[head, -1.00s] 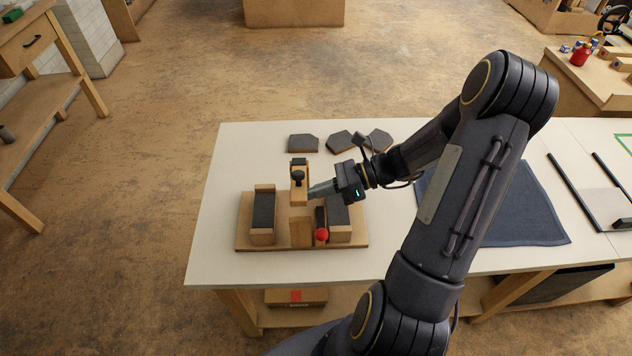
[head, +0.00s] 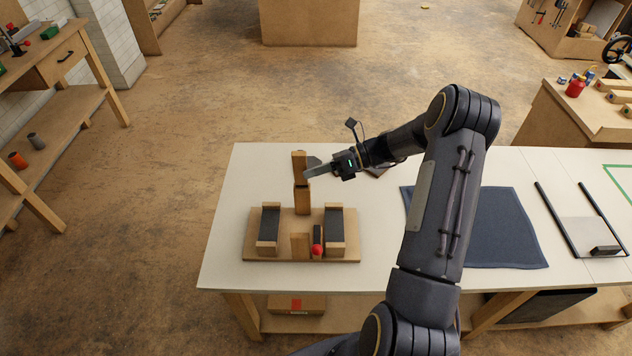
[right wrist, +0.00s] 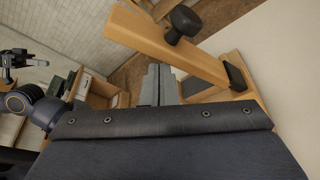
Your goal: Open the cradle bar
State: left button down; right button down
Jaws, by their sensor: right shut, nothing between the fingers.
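The wooden cradle bar (head: 301,168) stands raised, roughly upright, at the back of the wooden cradle base (head: 275,255). In the right wrist view the bar (right wrist: 165,42) runs slanting across the top, with a black knob (right wrist: 185,22) on it. My right gripper (head: 310,172) is shut and empty, its fingertips close beside the bar's right side in the head view. In the right wrist view its grey fingers (right wrist: 157,86) are together beside the bar; contact is unclear. A short wooden post (head: 300,245) and a red ball knob (head: 317,250) are at the base's front.
Two dark-topped cradle blocks, left (head: 269,228) and right (head: 334,228), stand on the base. A blue mat (head: 490,225) and a dark frame (head: 590,230) lie to the right. The white tabletop (head: 230,215) is clear left of the cradle.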

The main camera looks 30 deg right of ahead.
jog(key=shift+w+d+r, duration=0.25)
jog(key=shift+w+d, duration=0.2)
jog(key=shift+w, duration=0.25)
jog(key=shift+w+d+r, duration=0.25)
jog(key=shift+w+d, duration=0.15)
jog(key=shift+w, duration=0.3)
jog(key=shift+r, duration=0.1)
